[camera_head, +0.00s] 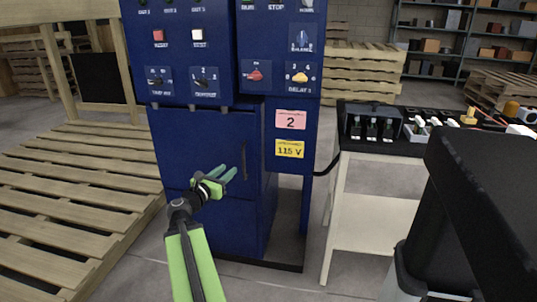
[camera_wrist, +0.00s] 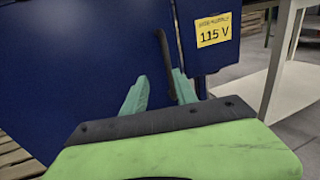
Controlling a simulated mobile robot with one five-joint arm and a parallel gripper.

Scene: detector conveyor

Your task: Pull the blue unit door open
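The blue unit (camera_head: 190,62) stands in the centre of the head view, with its plain blue door (camera_head: 200,140) on the lower front. I see no clear gap at the door's edge. A dark vertical handle (camera_head: 244,160) is near the door's right edge. My gripper (camera_head: 229,170) is just left of and below the handle's middle in the head view. In the wrist view, the handle (camera_wrist: 163,48) is ahead of my fingertips, and its lower end meets the right finger in the picture. The two green fingers (camera_wrist: 160,76) are apart with nothing held between them.
Wooden pallets (camera_head: 70,190) lie on the floor at left. A white-legged bench (camera_head: 345,205) with a dark top stands right of the unit. A large black object (camera_head: 485,190) fills the lower right. A yellow 115 V label (camera_head: 290,149) is beside the door.

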